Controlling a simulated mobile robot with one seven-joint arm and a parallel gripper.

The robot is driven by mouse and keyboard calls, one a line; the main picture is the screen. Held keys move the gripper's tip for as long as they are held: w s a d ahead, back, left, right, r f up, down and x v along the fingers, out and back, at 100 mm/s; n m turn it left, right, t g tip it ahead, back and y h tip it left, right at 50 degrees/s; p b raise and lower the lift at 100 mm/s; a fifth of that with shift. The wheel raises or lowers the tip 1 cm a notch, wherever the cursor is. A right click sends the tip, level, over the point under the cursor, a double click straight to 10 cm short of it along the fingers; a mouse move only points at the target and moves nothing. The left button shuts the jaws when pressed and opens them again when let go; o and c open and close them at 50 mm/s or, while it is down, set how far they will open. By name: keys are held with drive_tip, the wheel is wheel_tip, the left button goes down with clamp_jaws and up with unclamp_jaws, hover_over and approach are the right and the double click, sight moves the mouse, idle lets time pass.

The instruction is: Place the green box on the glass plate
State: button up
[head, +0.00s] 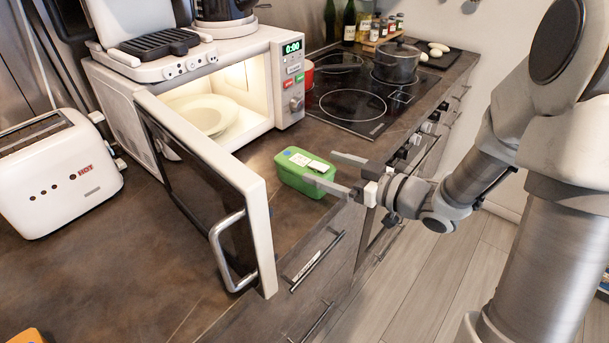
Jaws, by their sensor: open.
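A green box (300,178) with a blue mark and white labels on its lid sits on the dark counter in front of the microwave. A pale plate (204,113) lies inside the lit microwave (262,80); the microwave door (205,160) is swung wide open toward the front. My gripper (334,168) is open at the right of the green box, with its fingers pointing left. The near finger overlaps the box's right end in this view; I cannot tell whether it touches. Nothing is held between the fingers.
A white toaster (55,172) stands at the left. A black cooktop (352,100) with a lidded pot (397,62) lies right of the microwave. A grill and a coffee maker sit on top of the microwave. The door edge and handle (228,258) stick out left of the box.

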sight(304, 162)
drive_tip(key=shift+w+a+f, duration=0.1)
drive_tip(key=shift+w+a, duration=0.3)
drive_tip(key=shift+a, duration=0.15)
drive_tip(key=b+x, duration=0.1)
drive_tip(key=x, duration=0.3)
drive_tip(key=shift+a+f+b, duration=0.15)
drive_tip(key=shift+f+b, duration=0.2)
drive_tip(key=shift+f, duration=0.1)
drive_tip(key=shift+w+a, duration=0.25)
drive_tip(key=shift+a, duration=0.05)
clamp_jaws()
